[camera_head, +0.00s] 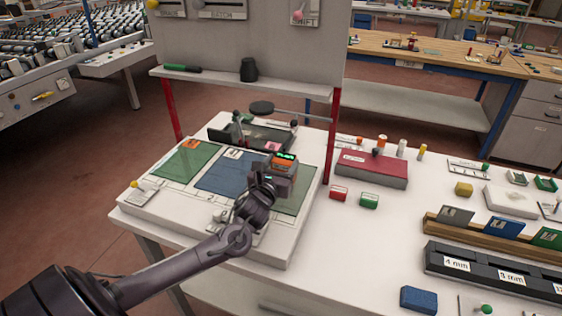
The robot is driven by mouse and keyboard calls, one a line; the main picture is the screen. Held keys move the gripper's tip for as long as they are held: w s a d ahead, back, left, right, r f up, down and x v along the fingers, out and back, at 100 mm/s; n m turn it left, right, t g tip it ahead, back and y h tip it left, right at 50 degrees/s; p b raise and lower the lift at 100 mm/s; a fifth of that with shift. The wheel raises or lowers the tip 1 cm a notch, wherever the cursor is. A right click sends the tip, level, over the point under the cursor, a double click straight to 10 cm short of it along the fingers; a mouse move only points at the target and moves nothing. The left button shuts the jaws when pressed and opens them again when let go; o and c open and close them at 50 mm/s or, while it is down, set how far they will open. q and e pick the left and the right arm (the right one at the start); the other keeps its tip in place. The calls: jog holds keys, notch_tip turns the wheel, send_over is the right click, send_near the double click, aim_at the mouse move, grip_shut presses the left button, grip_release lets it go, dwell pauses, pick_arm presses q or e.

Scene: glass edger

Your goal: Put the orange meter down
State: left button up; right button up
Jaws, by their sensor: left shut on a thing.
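The orange meter (284,161) is a small boxy device with an orange top and a dark, green-lit display. It is over the right part of the white board, between the blue panel (228,174) and the right green panel (296,198). My left gripper (268,181) comes in from the lower left and is shut on the meter. The wrist hides the meter's lower part, so I cannot tell whether it touches the board. My right gripper is not in view.
The white board (150,212) also carries a left green panel (186,160). A dark tray (250,135) lies behind. A red post (330,150) stands right of the meter. Red (338,194) and green (369,201) blocks sit farther right. The table front centre is clear.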

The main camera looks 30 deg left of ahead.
pick_arm(q)
jog(key=o, duration=0.7)
jog(key=shift+f, duration=0.15)
jog(key=o, duration=0.4)
